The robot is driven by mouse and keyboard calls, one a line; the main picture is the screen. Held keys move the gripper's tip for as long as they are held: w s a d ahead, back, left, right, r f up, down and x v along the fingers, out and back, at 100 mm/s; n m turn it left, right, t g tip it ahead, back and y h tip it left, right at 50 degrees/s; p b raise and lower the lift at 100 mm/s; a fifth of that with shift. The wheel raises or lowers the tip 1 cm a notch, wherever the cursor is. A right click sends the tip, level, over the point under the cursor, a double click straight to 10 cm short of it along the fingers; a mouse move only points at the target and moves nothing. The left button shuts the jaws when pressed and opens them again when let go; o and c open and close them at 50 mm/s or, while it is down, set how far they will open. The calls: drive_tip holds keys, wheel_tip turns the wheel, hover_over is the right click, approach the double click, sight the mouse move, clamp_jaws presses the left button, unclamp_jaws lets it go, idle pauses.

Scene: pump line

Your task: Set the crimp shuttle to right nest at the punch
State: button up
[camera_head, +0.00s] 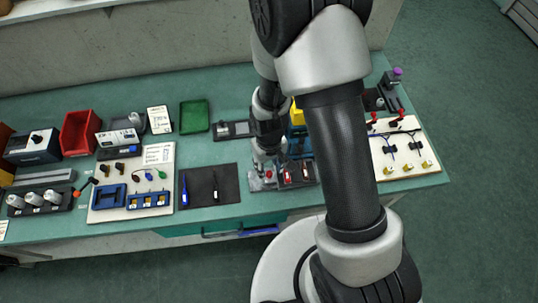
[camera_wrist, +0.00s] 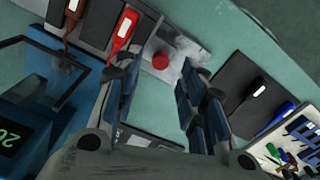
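The punch station (camera_head: 262,186) is at the front edge of the bench, below my arm in the head view. In the wrist view it shows a round red button (camera_wrist: 160,61) on a pale plate. Beside the plate are dark blocks bearing a bright red labelled piece (camera_wrist: 123,32) and a darker red labelled piece (camera_wrist: 73,16). I cannot tell for sure which part is the crimp shuttle. My gripper (camera_wrist: 158,78) is open, its fingers apart with nothing visible between them. The left fingertip overlaps the bright red piece's lower end; contact is unclear.
A dark mat (camera_head: 228,187) with a blue tool (camera_head: 185,192) and a black tool lies left of the station. A pale board (camera_head: 408,168) with red levers is at the right.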

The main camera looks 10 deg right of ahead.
wheel_tip(320, 180, up, 9)
idle(0.3)
drive_tip(key=shift+r, duration=0.1)
idle(0.4)
drive_tip(key=s+d+r+m+t, duration=0.1)
drive_tip(key=s+d+r, duration=0.1)
drive_tip(key=s+r, duration=0.2)
drive_tip(key=s+d+r+m+t, duration=0.1)
drive_tip(key=s+r, duration=0.4)
drive_tip(key=r, duration=0.6)
drive_tip(key=s+d+r+m+t+b, duration=0.1)
drive_tip(key=s+d+r+t, duration=0.1)
drive_tip(key=r, duration=0.6)
drive_tip(key=s+d, duration=0.1)
drive_tip(key=s, duration=0.1)
drive_tip(key=shift+s+d+t, duration=0.3)
drive_tip(key=shift+d, duration=0.1)
